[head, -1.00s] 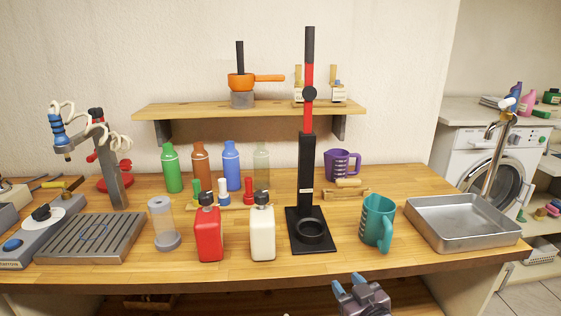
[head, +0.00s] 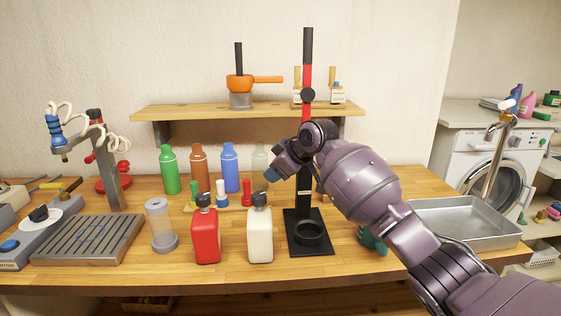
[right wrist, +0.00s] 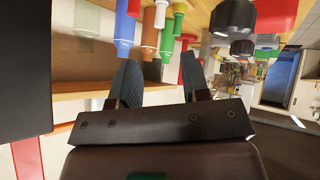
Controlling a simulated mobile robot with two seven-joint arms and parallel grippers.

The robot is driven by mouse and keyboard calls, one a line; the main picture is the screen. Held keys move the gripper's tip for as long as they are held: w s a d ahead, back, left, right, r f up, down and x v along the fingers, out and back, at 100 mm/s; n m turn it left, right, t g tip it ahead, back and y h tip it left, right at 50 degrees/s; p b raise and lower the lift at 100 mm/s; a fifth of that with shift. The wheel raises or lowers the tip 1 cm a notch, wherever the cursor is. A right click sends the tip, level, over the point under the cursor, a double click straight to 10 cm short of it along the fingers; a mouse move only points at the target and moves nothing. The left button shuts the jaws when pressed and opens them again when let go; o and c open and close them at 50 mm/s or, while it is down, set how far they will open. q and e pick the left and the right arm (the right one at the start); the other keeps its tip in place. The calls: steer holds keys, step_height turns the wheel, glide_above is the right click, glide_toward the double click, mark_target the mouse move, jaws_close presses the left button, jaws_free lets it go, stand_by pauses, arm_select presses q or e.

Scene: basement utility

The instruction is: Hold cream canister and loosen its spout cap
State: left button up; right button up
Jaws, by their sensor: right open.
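The cream canister (head: 260,237) stands upright near the front of the wooden bench, with its dark spout cap (head: 259,200) on top. My right gripper (head: 274,171) is above and slightly behind-looking in the head view, just over the cap and apart from it. In the right wrist view its two blue-padded fingers (right wrist: 160,82) are spread with nothing between them. Dark caps show at that view's upper right; I cannot tell which belongs to the cream canister. My left gripper is not in view.
A red canister (head: 206,239) stands close to the left. The black press stand (head: 295,246) is just right, beside my right arm. Several coloured bottles (head: 230,168) stand behind. The teal mug (head: 370,242) is mostly hidden by my arm. A metal tray (head: 470,234) lies right.

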arm_select(q)
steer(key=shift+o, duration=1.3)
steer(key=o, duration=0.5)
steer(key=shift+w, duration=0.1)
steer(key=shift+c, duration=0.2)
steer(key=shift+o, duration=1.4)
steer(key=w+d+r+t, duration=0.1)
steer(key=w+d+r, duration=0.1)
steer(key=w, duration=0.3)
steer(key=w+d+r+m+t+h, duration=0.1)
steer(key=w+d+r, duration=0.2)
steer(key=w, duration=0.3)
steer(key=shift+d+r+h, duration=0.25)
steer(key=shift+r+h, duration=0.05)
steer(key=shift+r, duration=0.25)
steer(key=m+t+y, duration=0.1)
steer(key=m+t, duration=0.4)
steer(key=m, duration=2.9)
glide_toward(260, 247)
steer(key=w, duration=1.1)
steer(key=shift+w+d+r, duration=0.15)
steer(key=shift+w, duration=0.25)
arm_select(e)
steer(key=s+r+n+g, duration=0.1)
steer(key=g, duration=0.1)
steer(key=s+r+n+g, duration=0.1)
steer(key=n+g, duration=0.1)
steer(key=s+r+n+g, duration=0.2)
steer(key=shift+d+g+h, duration=0.3)
steer(key=shift+h, duration=0.1)
